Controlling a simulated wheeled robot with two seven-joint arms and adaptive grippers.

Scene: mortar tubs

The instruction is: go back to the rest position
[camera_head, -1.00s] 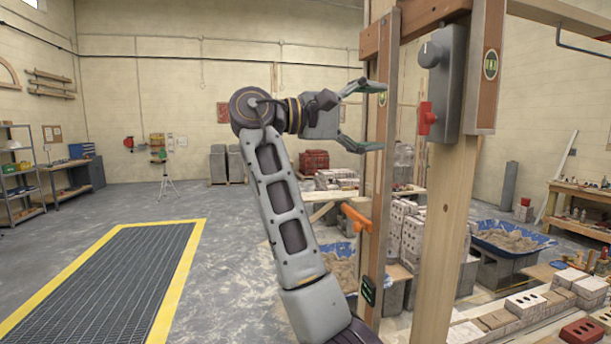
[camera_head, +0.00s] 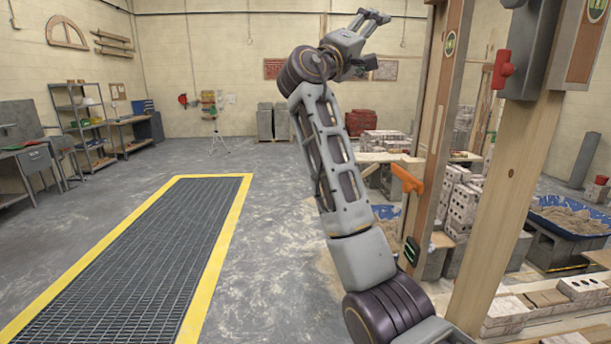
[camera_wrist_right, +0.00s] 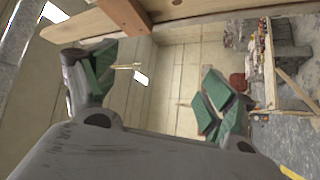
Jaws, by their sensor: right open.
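My right gripper (camera_head: 373,20) is raised high at the top middle of the head view, with its fingers pointing up and to the right. It is open and empty, and stands to the left of the wooden post. In the right wrist view its two green-padded fingers (camera_wrist_right: 155,85) are spread apart with nothing between them. My left gripper is not in the head view.
A wooden post frame (camera_head: 447,120) stands right of my arm, with an orange handle (camera_head: 406,178) and a red switch handle (camera_head: 502,69). Blue mortar tubs (camera_head: 568,219) and bricks (camera_head: 462,206) lie behind it. Left is a floor grate (camera_head: 120,260) with open floor around.

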